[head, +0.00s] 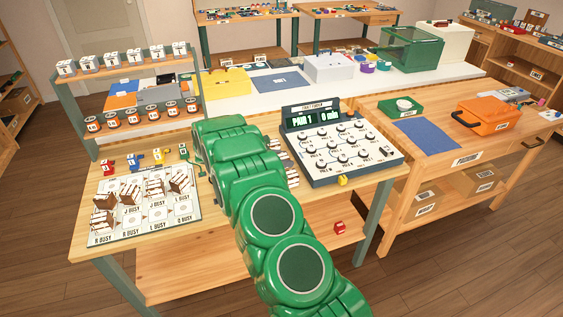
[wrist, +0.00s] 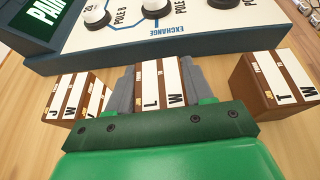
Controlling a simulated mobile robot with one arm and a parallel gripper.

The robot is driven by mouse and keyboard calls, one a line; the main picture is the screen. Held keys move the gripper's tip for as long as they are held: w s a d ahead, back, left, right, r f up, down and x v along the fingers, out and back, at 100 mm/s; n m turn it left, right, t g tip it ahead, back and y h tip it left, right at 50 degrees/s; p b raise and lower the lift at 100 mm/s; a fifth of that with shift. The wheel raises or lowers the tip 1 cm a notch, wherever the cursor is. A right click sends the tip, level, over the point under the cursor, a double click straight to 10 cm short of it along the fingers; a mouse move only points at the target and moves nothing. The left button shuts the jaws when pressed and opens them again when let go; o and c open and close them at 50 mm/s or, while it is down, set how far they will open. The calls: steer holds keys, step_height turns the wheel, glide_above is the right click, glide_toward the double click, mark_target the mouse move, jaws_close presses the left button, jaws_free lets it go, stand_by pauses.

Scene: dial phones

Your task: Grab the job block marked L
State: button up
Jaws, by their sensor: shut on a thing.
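The job block marked L (wrist: 150,98) is brown with white label strips, and it also bears a W. In the wrist view it sits between the two grey fingers of my gripper (wrist: 162,88), which is shut on it. The block's lower part is hidden by the green gripper body. I cannot tell whether it touches the table. In the head view my green arm hides my gripper and this block.
A block marked J (wrist: 70,97) stands left of my gripper and a block marked T (wrist: 277,88) right. The exchange console (head: 338,146) lies just beyond. A board with busy labels (head: 152,226) holds several brown blocks. A red block (head: 339,228) is below the table.

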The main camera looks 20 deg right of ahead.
mark_target(284, 155)
steer(key=shift+r, duration=0.5)
step_height(284, 155, up, 2)
steer(key=shift+r, duration=0.1)
steer(key=s+a+r, duration=0.2)
steer(key=s+r, duration=0.7)
steer(key=s, duration=0.4)
steer(key=shift+s+a+r, duration=0.35)
steer(key=shift+s+r, duration=0.05)
